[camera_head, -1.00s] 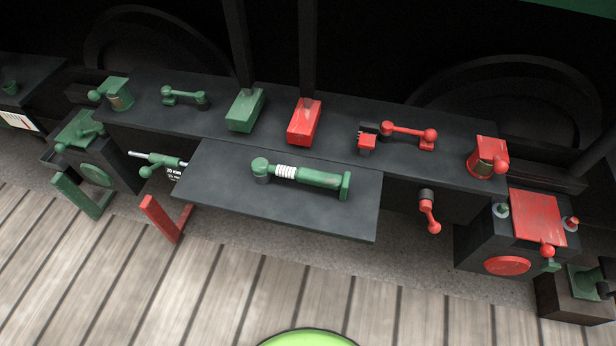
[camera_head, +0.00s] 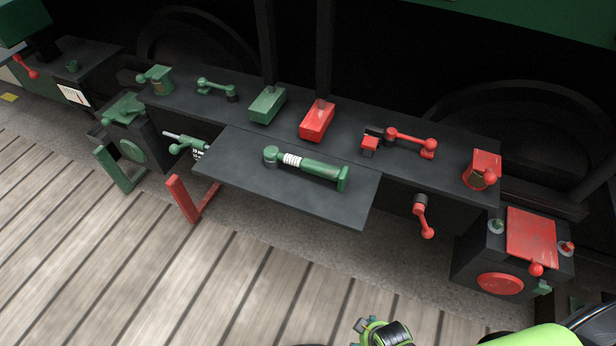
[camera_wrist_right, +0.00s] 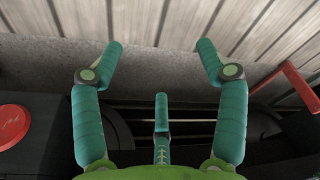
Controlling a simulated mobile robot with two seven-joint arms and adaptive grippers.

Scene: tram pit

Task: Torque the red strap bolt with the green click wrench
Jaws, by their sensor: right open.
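The green click wrench (camera_head: 315,167), with a white banded collar and a round head at its left end, lies flat on the dark shelf (camera_head: 240,192) that juts out in front. Several red fittings are in view, and I cannot tell which is the strap bolt. One candidate is a red lever with a ball end (camera_head: 422,216) hanging below the bench at the right. My right gripper (camera_wrist_right: 162,75) is open and empty in the right wrist view, its teal fingers spread over the floor edge. The wrench does not show there. My left gripper is not in view.
A red block (camera_head: 318,121) and a green block (camera_head: 267,105) stand on the bench behind the shelf. A box with a red top (camera_head: 531,236) stands at the right. A red bracket (camera_head: 183,198) sticks out at the left. The plank floor in front is clear.

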